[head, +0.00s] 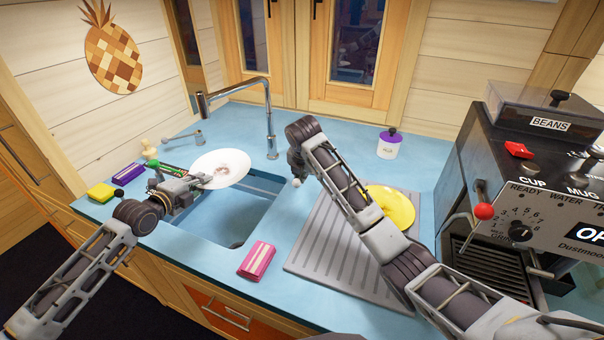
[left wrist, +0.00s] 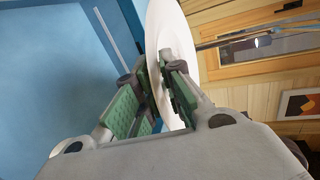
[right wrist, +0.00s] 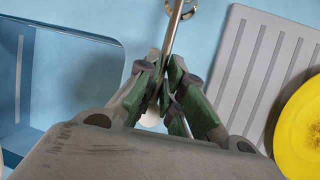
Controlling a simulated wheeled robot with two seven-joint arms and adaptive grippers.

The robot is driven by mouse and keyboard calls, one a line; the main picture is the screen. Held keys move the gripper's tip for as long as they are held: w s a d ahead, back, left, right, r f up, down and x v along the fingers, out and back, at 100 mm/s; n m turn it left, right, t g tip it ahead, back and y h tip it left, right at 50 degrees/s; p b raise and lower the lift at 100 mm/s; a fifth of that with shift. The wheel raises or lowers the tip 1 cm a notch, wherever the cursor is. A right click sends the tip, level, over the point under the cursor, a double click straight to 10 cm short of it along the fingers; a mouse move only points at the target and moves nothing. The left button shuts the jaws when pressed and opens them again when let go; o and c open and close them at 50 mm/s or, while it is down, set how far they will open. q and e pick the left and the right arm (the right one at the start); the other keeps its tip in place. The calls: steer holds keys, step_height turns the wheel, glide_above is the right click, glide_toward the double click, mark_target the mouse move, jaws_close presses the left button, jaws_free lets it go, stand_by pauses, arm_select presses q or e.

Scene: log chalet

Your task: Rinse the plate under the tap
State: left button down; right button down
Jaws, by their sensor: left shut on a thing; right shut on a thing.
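A white plate (head: 222,168) with a brownish smear is held over the sink (head: 232,217), below the tap spout. My left gripper (head: 200,181) is shut on its near left edge. In the left wrist view the plate (left wrist: 172,38) stands edge-on between the fingers. The chrome tap (head: 268,118) rises behind the sink, its spout reaching left. My right gripper (head: 296,170) is at the tap's right side. In the right wrist view it is shut on a thin metal lever (right wrist: 170,45) with a pale knob (right wrist: 150,119) below. I see no water stream.
A yellow plate (head: 398,208) with brown specks lies on the grey drainboard (head: 320,245). A pink packet (head: 257,261) lies at the sink's front edge. Sponges (head: 101,192) and small items sit left. A purple-lidded jar (head: 388,148) stands behind; a coffee machine (head: 500,170) fills the right.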

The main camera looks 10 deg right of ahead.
steer(key=shift+r, duration=0.1)
steer(key=shift+w+d+r+g+y, duration=0.2)
steer(key=shift+r+g+y, duration=0.2)
steer(key=shift+r+g, duration=0.3)
steer(key=c, duration=1.5)
jaws_free()
steer(key=shift+c, duration=0.2)
steer(key=v, duration=1.2)
